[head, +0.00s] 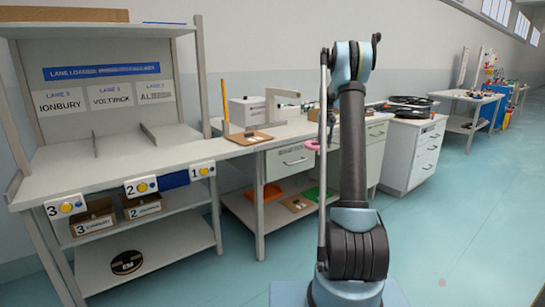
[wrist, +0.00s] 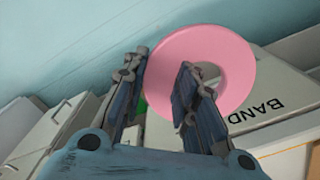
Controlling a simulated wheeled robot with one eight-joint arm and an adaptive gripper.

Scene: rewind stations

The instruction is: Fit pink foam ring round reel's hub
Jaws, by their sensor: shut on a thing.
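The pink foam ring (wrist: 240,65) is in my gripper (wrist: 162,62) in the wrist view. The two fingers are shut on the left part of its band, and its hole shows beside the right finger. In the head view the ring (head: 312,145) is a small pink patch left of my arm, in front of the bench drawers; my arm hides the gripper there. Black reels (head: 410,102) lie on the white drawer cabinet at the right in the head view, apart from the ring. Their hubs are too small to make out. No reel shows in the wrist view.
A pale surface lettered "BAND" (wrist: 262,107) lies beyond the ring in the wrist view. The long bench (head: 283,131) carries a white box and a grey bracket. The drawer cabinet (head: 425,155) stands right of my arm. A black disc (head: 126,262) lies on the lower left shelf. The right floor is clear.

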